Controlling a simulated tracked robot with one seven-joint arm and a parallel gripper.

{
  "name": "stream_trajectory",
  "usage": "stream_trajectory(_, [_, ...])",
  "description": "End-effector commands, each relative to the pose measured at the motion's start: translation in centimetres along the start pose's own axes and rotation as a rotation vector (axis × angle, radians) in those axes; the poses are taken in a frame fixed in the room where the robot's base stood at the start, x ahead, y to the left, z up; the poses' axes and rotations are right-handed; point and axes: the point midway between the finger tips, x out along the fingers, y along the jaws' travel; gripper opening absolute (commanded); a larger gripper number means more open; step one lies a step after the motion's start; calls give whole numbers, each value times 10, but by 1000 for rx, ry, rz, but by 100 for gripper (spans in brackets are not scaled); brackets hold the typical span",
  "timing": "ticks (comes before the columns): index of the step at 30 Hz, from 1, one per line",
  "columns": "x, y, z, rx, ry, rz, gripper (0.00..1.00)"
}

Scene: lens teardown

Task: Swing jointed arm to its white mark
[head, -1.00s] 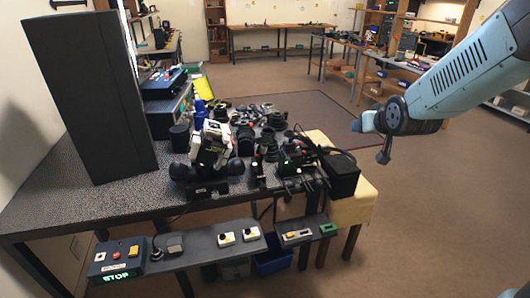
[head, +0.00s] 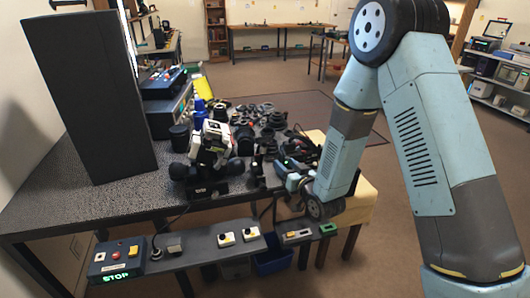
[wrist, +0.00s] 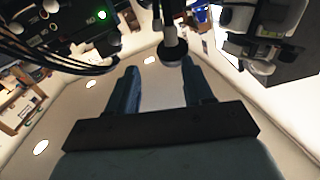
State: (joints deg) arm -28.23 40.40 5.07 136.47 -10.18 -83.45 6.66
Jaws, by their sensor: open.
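A dark upright part with a rounded end (wrist: 173,48) shows in the wrist view, just past and between my fingertips; it may belong to the jointed arm, but I cannot be sure. No white mark can be clearly told. My gripper (wrist: 163,82) is open, its two fingers apart with nothing held between them. In the head view my gripper (head: 287,177) is low at the right front of the bench, beside the dark unit (head: 298,150), and my own arm hides part of that unit.
A white-and-black device (head: 210,148) stands left of my gripper. Lens parts crowd the bench behind. A tall dark cabinet (head: 90,100) stands at left.

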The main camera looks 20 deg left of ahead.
Motion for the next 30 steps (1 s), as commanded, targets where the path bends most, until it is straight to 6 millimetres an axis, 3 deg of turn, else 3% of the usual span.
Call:
stream_trajectory(4, [-1, -11, 15, 17, 30, -27, 51])
stream_trajectory(11, [11, -14, 17, 22, 47, -36, 51])
stream_trajectory(30, [115, -16, 13, 21, 45, -33, 51])
